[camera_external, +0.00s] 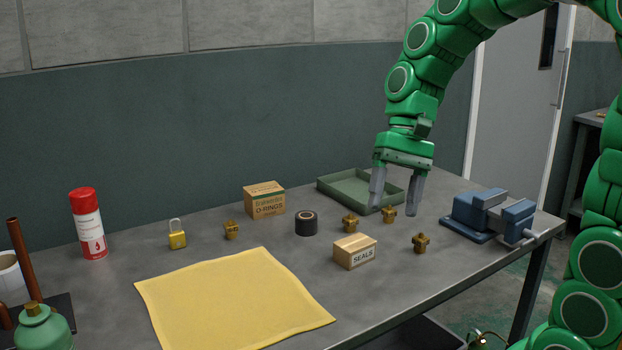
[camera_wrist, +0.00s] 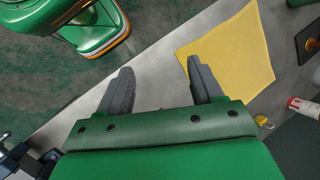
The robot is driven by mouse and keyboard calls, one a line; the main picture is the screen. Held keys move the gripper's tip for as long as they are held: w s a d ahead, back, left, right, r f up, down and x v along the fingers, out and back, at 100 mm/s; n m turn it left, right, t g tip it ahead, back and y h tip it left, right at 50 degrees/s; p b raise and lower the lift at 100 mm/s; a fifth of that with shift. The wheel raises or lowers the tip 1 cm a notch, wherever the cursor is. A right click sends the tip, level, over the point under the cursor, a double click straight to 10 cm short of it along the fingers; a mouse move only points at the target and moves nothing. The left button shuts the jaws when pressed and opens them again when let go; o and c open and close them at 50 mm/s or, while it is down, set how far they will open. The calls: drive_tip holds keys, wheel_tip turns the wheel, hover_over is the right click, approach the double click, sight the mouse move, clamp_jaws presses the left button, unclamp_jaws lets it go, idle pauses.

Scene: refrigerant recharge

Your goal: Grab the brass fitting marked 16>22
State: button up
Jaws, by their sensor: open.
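Several small brass fittings stand on the grey workbench in the external view. One (camera_external: 231,230) is at the left beside the padlock, and one (camera_external: 350,224) is behind the SEALS box. Another (camera_external: 389,215) is just in front of the green tray, and one (camera_external: 421,243) is at the right near the bench's front edge. No 16>22 marking is legible on any of them. My gripper (camera_external: 394,209) is open and empty, pointing down above the tray area. In the wrist view its two fingers (camera_wrist: 158,68) are apart, with no fitting visible between them.
The workbench (camera_external: 215,218) also holds a green tray (camera_external: 330,190), a blue vise (camera_external: 470,217), a SEALS box (camera_external: 355,251), an O-rings box (camera_external: 264,201), black tape (camera_external: 306,223), a padlock (camera_external: 177,236), a spray can (camera_external: 88,225) and a flat yellow cloth (camera_external: 235,300).

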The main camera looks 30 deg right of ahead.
drive_tip(key=w+a+f+m+y, duration=0.1)
drive_tip(key=w+a+m+y, duration=0.15)
drive_tip(key=w, duration=0.45)
drive_tip(key=w+a+f+m+y, duration=0.1)
drive_tip(key=w+a, duration=0.2)
drive_tip(key=w, duration=0.3)
drive_tip(key=m+t+y, duration=0.4)
drive_tip(key=m+y, duration=0.1)
drive_tip(key=m, duration=0.7)
approach(233, 222)
drive_tip(key=a+f, duration=0.1)
drive_tip(key=a, duration=0.1)
drive_tip(key=a+f, duration=0.1)
drive_tip(key=a, duration=0.1)
drive_tip(key=shift+s+a+f, duration=0.15)
drive_tip(key=shift+s+f, duration=0.15)
drive_tip(key=shift+f, duration=0.05)
drive_tip(key=shift+x, duration=1.25)
drive_tip(key=shift+y, duration=0.25)
drive_tip(key=shift+w+r+x, duration=0.1)
drive_tip(key=shift+r+x, duration=0.05)
drive_tip(key=shift+x, duration=1.15)
drive_tip(key=shift+w+r+x, duration=0.1)
drive_tip(key=shift+r+x, duration=0.1)
drive_tip(key=shift+x, duration=1.15)
drive_tip(key=shift+a+r, duration=0.1)
drive_tip(key=c, duration=1.1)
